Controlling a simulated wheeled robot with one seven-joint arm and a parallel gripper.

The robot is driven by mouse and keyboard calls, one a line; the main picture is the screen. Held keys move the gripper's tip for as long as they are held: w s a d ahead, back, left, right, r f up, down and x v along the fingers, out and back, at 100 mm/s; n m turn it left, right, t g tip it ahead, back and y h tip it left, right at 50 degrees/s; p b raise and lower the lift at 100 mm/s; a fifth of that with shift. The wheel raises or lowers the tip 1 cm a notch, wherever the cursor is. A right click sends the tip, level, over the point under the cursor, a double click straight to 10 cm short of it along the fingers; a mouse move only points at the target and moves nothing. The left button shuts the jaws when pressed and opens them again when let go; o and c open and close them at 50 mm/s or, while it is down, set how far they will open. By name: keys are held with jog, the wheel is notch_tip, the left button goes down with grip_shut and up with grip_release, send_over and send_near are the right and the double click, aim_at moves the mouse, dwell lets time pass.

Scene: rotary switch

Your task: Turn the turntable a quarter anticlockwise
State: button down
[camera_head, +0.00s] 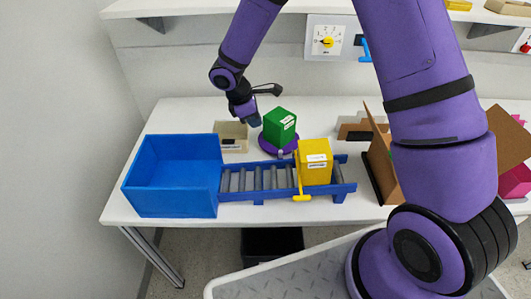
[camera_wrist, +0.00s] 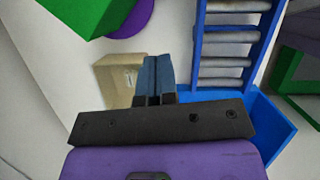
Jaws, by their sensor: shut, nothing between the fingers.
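The purple turntable (camera_head: 267,148) sits on the white table behind the roller conveyor, its edge also showing at the top of the wrist view (camera_wrist: 133,22). A green box (camera_head: 279,128) with a white label stands on it and hides most of its top. The green box fills the upper left of the wrist view (camera_wrist: 72,14). My gripper (camera_head: 254,121) is shut and empty, just left of the green box in the head view. Its blue fingertips (camera_wrist: 156,62) are together in the wrist view.
A tan box (camera_head: 231,136) stands left of my gripper. In front are a blue bin (camera_head: 170,207) and the conveyor (camera_head: 262,197) carrying a yellow box (camera_head: 314,160). An open cardboard box (camera_head: 377,165) is at right. A yellow-knobbed rotary switch (camera_head: 327,42) hangs on the back wall.

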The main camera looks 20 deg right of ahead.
aim_at(273, 147)
jog(key=shift+n, duration=0.5)
jog(key=f, duration=0.7)
jog(key=d+f, duration=0.1)
jog(key=f, duration=0.3)
jog(key=shift+s+d+f, duration=0.1)
jog(key=shift+s+f, duration=0.25)
jog(key=d, duration=0.3)
jog(key=shift+s+d+f, duration=0.1)
jog(key=shift+s+f, duration=0.05)
jog(key=shift+f, duration=0.15)
jog(key=shift+d, duration=0.55)
